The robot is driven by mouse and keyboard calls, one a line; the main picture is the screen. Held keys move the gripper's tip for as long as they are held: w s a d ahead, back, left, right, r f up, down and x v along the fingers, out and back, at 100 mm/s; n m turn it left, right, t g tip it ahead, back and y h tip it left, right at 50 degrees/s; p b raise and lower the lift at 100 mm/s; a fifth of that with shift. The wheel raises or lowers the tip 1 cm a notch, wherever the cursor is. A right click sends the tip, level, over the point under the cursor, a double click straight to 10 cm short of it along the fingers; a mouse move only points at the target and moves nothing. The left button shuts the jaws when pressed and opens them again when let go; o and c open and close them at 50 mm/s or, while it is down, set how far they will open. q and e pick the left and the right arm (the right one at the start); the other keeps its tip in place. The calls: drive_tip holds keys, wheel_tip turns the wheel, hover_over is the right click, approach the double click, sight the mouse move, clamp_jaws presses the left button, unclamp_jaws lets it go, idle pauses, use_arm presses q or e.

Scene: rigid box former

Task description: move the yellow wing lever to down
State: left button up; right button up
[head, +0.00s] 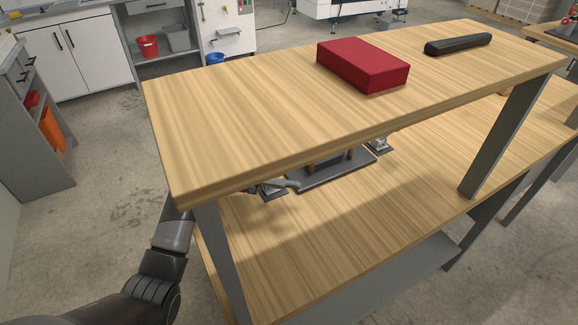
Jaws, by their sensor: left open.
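My left arm comes in from the lower left, past the table's left leg, and passes behind the upper shelf's edge. My left gripper (277,188) shows partly below that edge, open, close to the left end of the base. I cannot tell whether it touches anything. My right gripper is not in view.
The upper wooden shelf (240,115) overhangs the box former and carries a red box (362,66) and a black elongated object (458,44). Grey legs (502,135) stand at the shelf's ends. The lower board (330,235) is clear in front of the base.

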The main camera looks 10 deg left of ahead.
use_arm(q)
drive_tip(key=shift+d, duration=0.1)
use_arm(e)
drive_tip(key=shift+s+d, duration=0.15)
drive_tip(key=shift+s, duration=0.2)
use_arm(q)
clamp_jaws()
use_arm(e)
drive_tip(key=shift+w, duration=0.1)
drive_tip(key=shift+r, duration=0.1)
use_arm(q)
drive_tip(key=w+a+r+n+t+h+p, duration=0.1)
drive_tip(key=w+a+r+n+h+p, duration=0.1)
drive_tip(key=w+a+n+h+p, duration=0.1)
drive_tip(key=shift+w+a+n+h+p, duration=0.35)
drive_tip(key=shift+w+n+h+p, duration=0.35)
drive_tip(key=shift+w+n, duration=0.9)
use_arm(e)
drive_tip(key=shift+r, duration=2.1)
use_arm(q)
drive_tip(key=shift+s+n, duration=0.3)
drive_tip(key=shift+s, duration=0.05)
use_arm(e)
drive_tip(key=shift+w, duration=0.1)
